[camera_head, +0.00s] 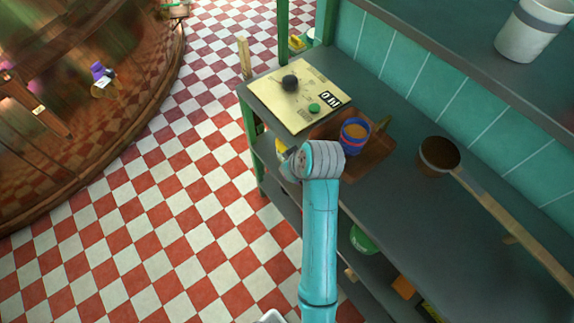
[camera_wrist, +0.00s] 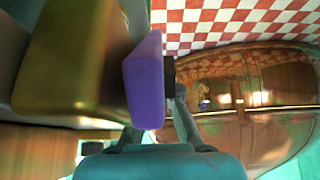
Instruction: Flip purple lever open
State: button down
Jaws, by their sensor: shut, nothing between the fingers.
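A purple lever (camera_wrist: 145,80) stands close in the middle of the wrist view, beside a brass-coloured block (camera_wrist: 75,50). My gripper (camera_wrist: 172,82) is shut and empty, its dark fingertips right by the lever's right edge. I cannot tell whether they touch it. The lever hides part of the fingers. In the head view my arm's wrist hides my fingers. A small purple part (camera_head: 98,70) shows there on the copper kettle (camera_head: 100,130) at the left; I cannot tell whether it is the same lever.
A dark counter (camera_head: 420,230) runs along the right. It bears a cream panel (camera_head: 275,85) with a black knob, a blue cup (camera_head: 355,136) on a brown tray, and a long-handled pan (camera_head: 438,156).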

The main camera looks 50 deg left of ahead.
jog(key=shift+d+f+h, duration=0.15)
jog(key=shift+f+h, duration=0.3)
jog(key=shift+h, duration=0.35)
jog(key=shift+a+r, duration=0.3)
jog(key=shift+a, duration=0.05)
jog(key=a+r, duration=0.4)
jog(key=r, duration=0.7)
jog(key=shift+w+r, duration=0.15)
jog(key=shift+r, duration=0.2)
